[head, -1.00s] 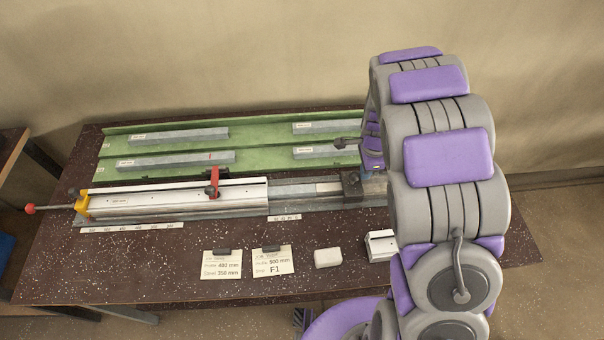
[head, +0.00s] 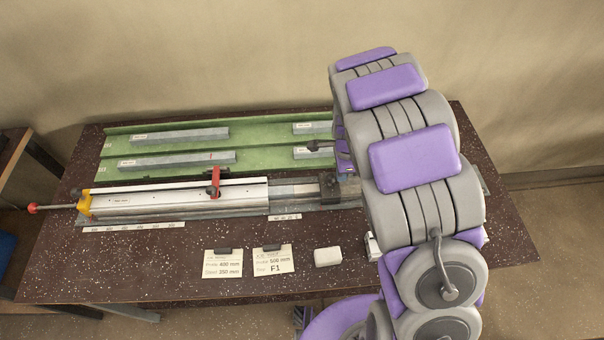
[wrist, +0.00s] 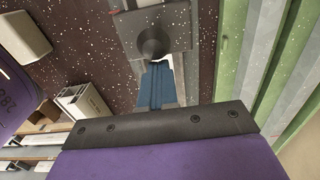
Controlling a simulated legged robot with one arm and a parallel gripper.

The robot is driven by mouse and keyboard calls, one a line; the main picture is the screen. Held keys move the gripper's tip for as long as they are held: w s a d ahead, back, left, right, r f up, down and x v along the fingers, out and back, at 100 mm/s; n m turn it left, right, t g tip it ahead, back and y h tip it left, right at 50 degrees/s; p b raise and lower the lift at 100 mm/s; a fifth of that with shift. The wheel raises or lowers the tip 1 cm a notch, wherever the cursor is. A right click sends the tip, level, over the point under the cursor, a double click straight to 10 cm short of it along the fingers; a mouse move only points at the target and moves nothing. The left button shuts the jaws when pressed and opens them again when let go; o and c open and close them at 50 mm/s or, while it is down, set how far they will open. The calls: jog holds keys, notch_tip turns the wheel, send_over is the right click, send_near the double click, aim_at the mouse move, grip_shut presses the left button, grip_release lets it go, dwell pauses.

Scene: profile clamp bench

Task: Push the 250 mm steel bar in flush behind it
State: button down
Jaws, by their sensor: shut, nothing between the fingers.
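A white profile (head: 150,197) lies in the long rail on the bench, under a red clamp (head: 215,182). To its right, in line in the rail, is a grey steel bar piece with a pale patch (head: 305,189); I cannot read its length. A dark block (head: 329,184) stands at the right end of that piece. In the wrist view, my gripper (wrist: 158,72) has its blue fingers shut, with the tips at the round black knob on the block (wrist: 182,19). They appear to touch it. In the head view, my arm hides most of the gripper.
A green tray (head: 112,165) behind the rail holds several grey bars. A yellow end piece (head: 83,204) with a red-knobbed rod sits at the rail's left end. Two job cards (head: 223,263), (head: 273,260) and a white block (head: 328,257) lie in front. The front left of the bench is clear.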

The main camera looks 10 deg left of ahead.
jog(key=p, duration=0.1)
send_over(319, 187)
jog(key=shift+a, duration=0.2)
dwell(0.5)
jog(key=shift+s+a+p, duration=0.1)
jog(key=shift+a+p, duration=0.2)
jog(key=shift+a, duration=0.2)
dwell(0.7)
jog(key=shift+d, duration=0.1)
jog(key=shift+d, duration=0.6)
notch_tip(319, 187, up, 7)
jog(key=p, duration=0.4)
dwell(0.4)
